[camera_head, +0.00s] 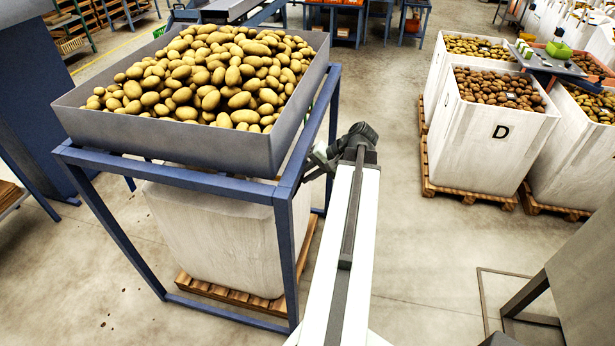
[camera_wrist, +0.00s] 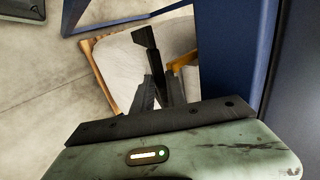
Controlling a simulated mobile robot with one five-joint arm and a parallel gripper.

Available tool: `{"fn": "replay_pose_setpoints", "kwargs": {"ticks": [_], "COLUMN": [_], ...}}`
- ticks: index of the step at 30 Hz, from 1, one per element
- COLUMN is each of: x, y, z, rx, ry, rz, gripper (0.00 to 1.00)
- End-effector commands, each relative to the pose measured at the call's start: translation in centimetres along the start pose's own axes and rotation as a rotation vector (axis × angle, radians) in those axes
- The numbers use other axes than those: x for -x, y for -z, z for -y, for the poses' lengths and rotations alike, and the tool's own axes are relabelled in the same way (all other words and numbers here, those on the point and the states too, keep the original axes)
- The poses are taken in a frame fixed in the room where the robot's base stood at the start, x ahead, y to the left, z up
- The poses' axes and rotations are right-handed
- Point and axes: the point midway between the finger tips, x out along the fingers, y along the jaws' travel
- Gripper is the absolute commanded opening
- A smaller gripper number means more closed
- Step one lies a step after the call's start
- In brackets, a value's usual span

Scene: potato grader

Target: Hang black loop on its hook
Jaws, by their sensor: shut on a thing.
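In the wrist view my gripper (camera_wrist: 162,84) is shut on the black loop (camera_wrist: 147,47), a dark strap-like piece that sticks out past the fingertips over the white bulk bag (camera_wrist: 118,57). The part between the fingers is mostly hidden. An orange-yellow piece (camera_wrist: 184,62) is just right of the fingertips; I cannot tell whether it is a hook or another loop. In the head view the white bag (camera_head: 220,235) stands inside the blue frame (camera_head: 285,195). My arm reaches the frame's right side there, and the loop cannot be made out.
The blue frame also shows close on the right in the wrist view (camera_wrist: 232,50). A grey hopper full of potatoes (camera_head: 165,138) sits on top of it. White potato boxes (camera_head: 495,130) stand on pallets at right. The floor (camera_head: 410,235) between is clear.

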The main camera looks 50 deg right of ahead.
Motion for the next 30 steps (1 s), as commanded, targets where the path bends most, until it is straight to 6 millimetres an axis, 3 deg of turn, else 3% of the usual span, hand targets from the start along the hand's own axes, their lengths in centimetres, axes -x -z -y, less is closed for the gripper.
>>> {"fn": "replay_pose_setpoints", "kwargs": {"ticks": [1, 2, 3, 14, 17, 25, 30], "x": [-0.1, -0.1, 0.0, 0.7, 1.8, 7.2, 8.5], "y": [-0.3, -0.2, -0.2, 0.1, 0.1, 0.1, 0.1], "z": [-0.2, -0.3, -0.4, -0.8, -0.6, -0.3, -0.7], "rx": [0.002, 0.001, -0.001, -0.01, -0.011, -0.011, -0.009], "ry": [-0.004, -0.004, -0.005, -0.005, -0.005, -0.004, -0.004], "rz": [0.01, 0.009, 0.007, -0.001, -0.002, -0.001, 0.001], "gripper": [0.0, 0.26, 0.35, 0.35, 0.35, 0.35, 0.35]}}
